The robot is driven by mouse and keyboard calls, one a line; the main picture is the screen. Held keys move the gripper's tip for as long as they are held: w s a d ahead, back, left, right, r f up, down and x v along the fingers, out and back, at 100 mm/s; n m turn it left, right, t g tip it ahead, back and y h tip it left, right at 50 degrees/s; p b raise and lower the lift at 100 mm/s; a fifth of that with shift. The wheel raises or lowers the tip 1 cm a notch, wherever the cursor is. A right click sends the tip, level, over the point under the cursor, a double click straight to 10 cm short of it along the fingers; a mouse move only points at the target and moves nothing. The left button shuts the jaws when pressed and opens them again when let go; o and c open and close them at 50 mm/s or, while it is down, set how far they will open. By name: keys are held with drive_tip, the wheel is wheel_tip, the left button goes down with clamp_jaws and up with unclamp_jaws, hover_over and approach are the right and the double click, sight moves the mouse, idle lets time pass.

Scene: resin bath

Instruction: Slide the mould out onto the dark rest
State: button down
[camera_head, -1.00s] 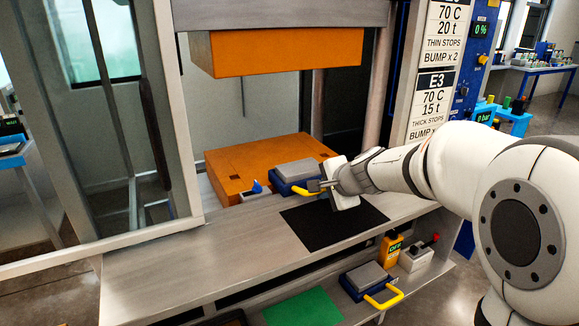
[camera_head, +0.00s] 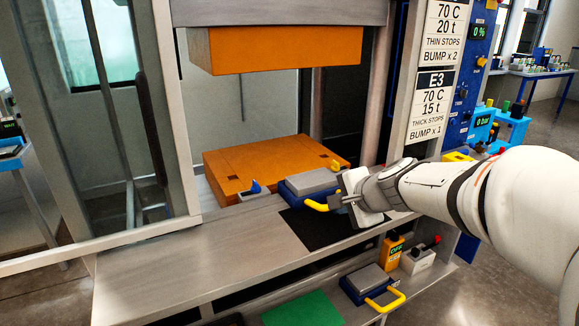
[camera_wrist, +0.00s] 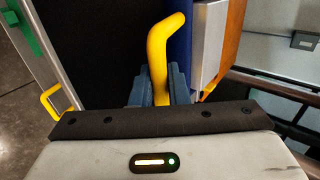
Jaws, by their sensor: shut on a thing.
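The mould (camera_head: 312,182) has a blue body, a grey top and a yellow handle (camera_head: 317,205) on its front. It sits at the front of the orange lower platen, its near edge by the back of the dark rest (camera_head: 312,238). The black rest lies flat on the grey bench, mostly bare. My gripper (camera_head: 335,203) is shut on the yellow handle. In the wrist view, the fingers (camera_wrist: 158,86) close around the lower part of the handle (camera_wrist: 157,50), the black rest is to the left and the mould's blue side (camera_wrist: 180,50) to the right.
The orange lower platen (camera_head: 235,165) lies behind, under the raised orange upper block (camera_head: 280,50). A small blue-topped piece (camera_head: 254,190) stands left of the mould. A second yellow-handled mould (camera_head: 368,281) and a green mat (camera_head: 302,308) are on the shelf below. The bench left of the rest is clear.

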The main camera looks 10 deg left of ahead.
drive_tip(key=shift+f, duration=0.1)
drive_tip(key=s+d+b, duration=0.2)
drive_tip(key=s+d, duration=0.2)
drive_tip(key=s, duration=0.3)
drive_tip(key=shift+d, duration=0.35)
idle(0.4)
drive_tip(key=shift+f, duration=0.1)
drive_tip(key=c, duration=1.3)
unclamp_jaws()
drive_tip(key=shift+r, duration=0.25)
drive_tip(key=shift+p+v, duration=1.2)
drive_tip(key=shift+v, duration=2.75)
